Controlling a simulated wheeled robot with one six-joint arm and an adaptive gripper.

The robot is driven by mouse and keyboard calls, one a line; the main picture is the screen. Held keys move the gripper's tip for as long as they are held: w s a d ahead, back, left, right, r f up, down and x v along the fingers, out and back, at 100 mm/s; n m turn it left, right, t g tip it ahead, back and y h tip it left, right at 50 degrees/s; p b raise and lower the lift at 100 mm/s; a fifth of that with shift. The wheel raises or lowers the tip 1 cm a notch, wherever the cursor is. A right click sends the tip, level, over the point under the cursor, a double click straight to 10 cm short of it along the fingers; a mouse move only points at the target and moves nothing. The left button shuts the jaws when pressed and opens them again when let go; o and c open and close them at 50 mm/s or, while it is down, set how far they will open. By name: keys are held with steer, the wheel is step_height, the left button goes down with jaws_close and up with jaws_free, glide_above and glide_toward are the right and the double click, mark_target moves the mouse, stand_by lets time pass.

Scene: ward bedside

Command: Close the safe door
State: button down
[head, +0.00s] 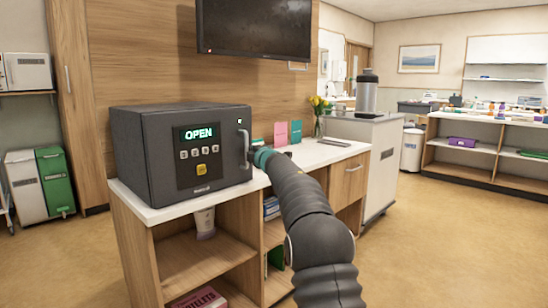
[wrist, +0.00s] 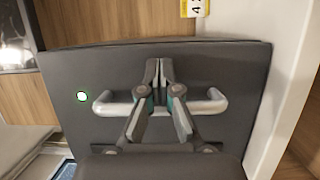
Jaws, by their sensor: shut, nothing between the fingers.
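The dark grey safe (head: 128,150) stands on the white counter at left in the head view. Its door (head: 215,170) carries a keypad and a lit display reading OPEN. The door looks about flush with the body; I cannot tell whether a small gap is left. A silver bar handle (head: 245,150) is at the door's right edge. In the wrist view the handle (wrist: 213,103) runs across the door panel (wrist: 70,70). My gripper (wrist: 158,70) is shut and empty, its fingers crossing in front of the handle. Whether they touch the door is unclear. In the head view my arm hides most of the gripper.
The white counter (head: 150,213) has open shelves below. Pink and teal cards (head: 281,134) and yellow flowers (head: 319,103) stand right of the safe. A grey cabinet (head: 385,160) with a flask is further right. The floor at right is clear.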

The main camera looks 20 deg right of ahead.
steer(key=s+d+b, duration=0.2)
steer(key=s+d, duration=0.5)
steer(key=s, duration=0.4)
steer(key=shift+s+b, duration=0.25)
steer(key=shift+b, duration=0.1)
steer(key=s+d+f+m+g+h, duration=0.4)
steer(key=d+f+m+h, duration=0.2)
steer(key=d+f+m, duration=0.4)
steer(key=s+a+f+m+g+h, duration=0.1)
steer(key=s+a+f+m+g, duration=0.15)
steer(key=s, duration=0.35)
steer(key=s+a+f+m+g, duration=0.1)
steer(key=s+f+m+g, duration=0.1)
steer(key=s+f, duration=0.25)
steer(key=s+a+f+m+g+y, duration=0.1)
steer(key=s+a, duration=0.6)
steer(key=s, duration=0.6)
steer(key=s+a+f+m+g+y+p, duration=0.1)
steer(key=s+a, duration=0.6)
steer(key=s, duration=0.7)
steer(key=s+a+f+m+g+y+p, duration=0.1)
steer(key=s+a+f+m+g+y, duration=0.1)
steer(key=s+a, duration=0.6)
steer(key=shift+s+f+m+y, duration=0.2)
steer(key=shift+s+m+y, duration=0.3)
steer(key=shift+s, duration=2.15)
